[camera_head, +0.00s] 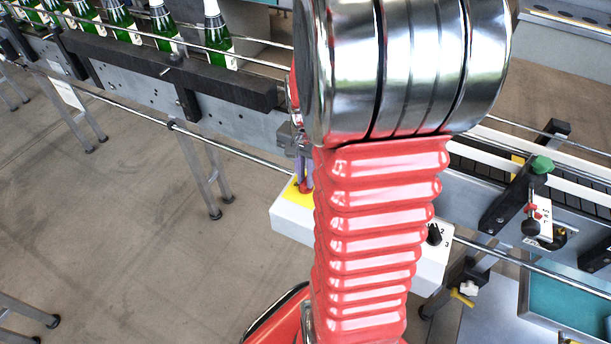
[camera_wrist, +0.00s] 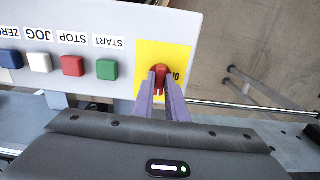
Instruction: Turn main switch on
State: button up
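The main switch is a red knob (camera_wrist: 160,78) on a yellow plate (camera_wrist: 148,58) at one end of the white control box (camera_wrist: 110,20). My gripper (camera_wrist: 161,76) has its two purple fingers on either side of the red knob, close against it. The lower part of the knob is hidden by the fingers. Lettering on the plate is partly covered and upside down, so the switch position cannot be read. In the head view the yellow plate (camera_head: 291,193) and a bit of the knob show left of my red arm, which hides most of the box.
Green START (camera_wrist: 107,69), red STOP (camera_wrist: 72,66), white JOG (camera_wrist: 40,62) and blue ZERO (camera_wrist: 10,59) buttons sit left of the switch. A conveyor with green bottles (camera_head: 220,40) runs behind the box. A metal rail (camera_head: 240,153) passes nearby. The floor at left is mostly clear.

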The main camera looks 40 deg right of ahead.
jog(key=o, duration=0.5)
jog(key=shift+c, duration=0.2)
jog(key=shift+r, duration=0.15)
notch_tip(320, 180, up, 14)
jog(key=shift+f, duration=0.25)
dwell(0.6)
jog(key=s+a+r+n+t, duration=0.1)
jog(key=s+a+n+t, duration=0.1)
jog(key=a+n, duration=0.5)
jog(key=s+a+r+n+t, duration=0.2)
jog(key=a+n, duration=0.5)
jog(key=a, duration=0.9)
jog(key=shift+s+r+t, duration=0.25)
jog(key=shift+s+t, duration=0.2)
jog(key=shift+t, duration=0.35)
